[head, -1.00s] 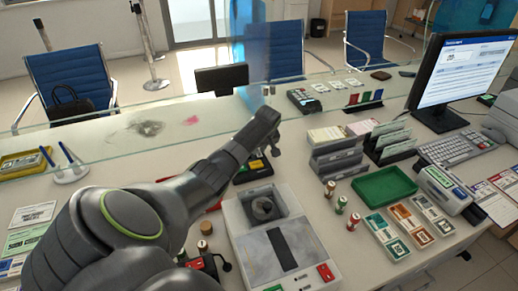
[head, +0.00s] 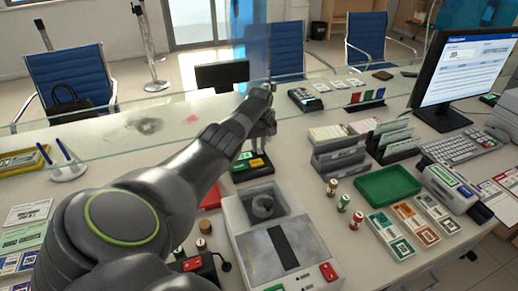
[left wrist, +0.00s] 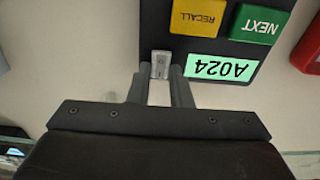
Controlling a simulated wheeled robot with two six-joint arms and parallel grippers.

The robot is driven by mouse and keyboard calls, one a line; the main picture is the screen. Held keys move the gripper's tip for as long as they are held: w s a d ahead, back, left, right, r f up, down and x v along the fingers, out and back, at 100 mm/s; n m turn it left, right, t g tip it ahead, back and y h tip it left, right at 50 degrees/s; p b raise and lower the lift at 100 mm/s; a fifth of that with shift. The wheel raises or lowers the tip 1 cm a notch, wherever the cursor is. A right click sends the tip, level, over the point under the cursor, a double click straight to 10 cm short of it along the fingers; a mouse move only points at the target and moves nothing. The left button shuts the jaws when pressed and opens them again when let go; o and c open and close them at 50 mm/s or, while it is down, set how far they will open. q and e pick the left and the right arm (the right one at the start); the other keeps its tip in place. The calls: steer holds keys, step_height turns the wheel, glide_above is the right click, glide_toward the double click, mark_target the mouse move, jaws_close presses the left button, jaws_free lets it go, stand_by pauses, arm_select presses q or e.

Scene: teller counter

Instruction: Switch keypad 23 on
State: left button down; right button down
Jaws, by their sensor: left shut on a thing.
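A dark keypad (head: 252,166) with a green and a yellow button lies on the counter near the glass. In the left wrist view the keypad (left wrist: 205,42) appears upside down, with a yellow RECALL button, a green NEXT button and a lit green display reading A024. A small grey switch piece (left wrist: 161,64) sits at its edge. My left gripper (left wrist: 161,76) is shut on this grey piece, with one finger on each side. In the head view my left gripper (head: 264,128) is over the keypad's far side, and the switch cannot be made out there. My right gripper is not in view.
A glass screen (head: 180,98) runs behind the keypad. A grey machine (head: 283,245) stands in front of it, with a card terminal (head: 305,100) farther back. A green tray (head: 388,186), card holders (head: 340,158) and a monitor (head: 460,70) are to the right.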

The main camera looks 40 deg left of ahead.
mark_target(260, 151)
arm_select(q)
steer(key=c, duration=1.3)
jaws_free()
steer(key=r, duration=1.1)
steer(key=d+r, duration=0.1)
steer(key=r, duration=0.5)
steer(key=shift+s+r+p, duration=0.2)
steer(key=shift+s+p, duration=0.05)
steer(key=shift+p, duration=0.05)
